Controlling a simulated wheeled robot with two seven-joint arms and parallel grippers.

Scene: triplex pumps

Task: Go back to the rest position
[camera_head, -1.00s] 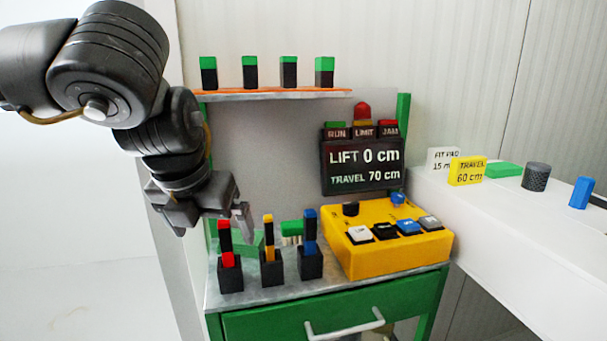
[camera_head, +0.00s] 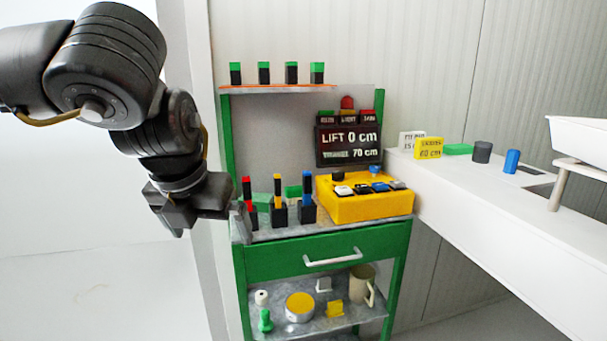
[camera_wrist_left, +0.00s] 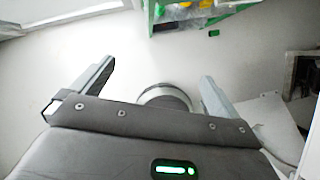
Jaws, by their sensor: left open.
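My left arm comes in from the left in the head view. Its gripper (camera_head: 243,222) hangs beside the left edge of the green workbench's top (camera_head: 290,228). In the left wrist view the gripper (camera_wrist_left: 155,88) shows two fingers spread wide apart with nothing between them. Pale floor lies beyond them, with a round grey and dark part behind the gripper's edge. My right gripper is in neither view.
Red, yellow and blue-marked holders (camera_head: 279,212) stand on the bench near the left gripper. A yellow button box (camera_head: 365,205) sits to their right, below a dark display (camera_head: 348,146). A white counter (camera_head: 470,195) extends right. Open floor (camera_head: 90,290) lies left.

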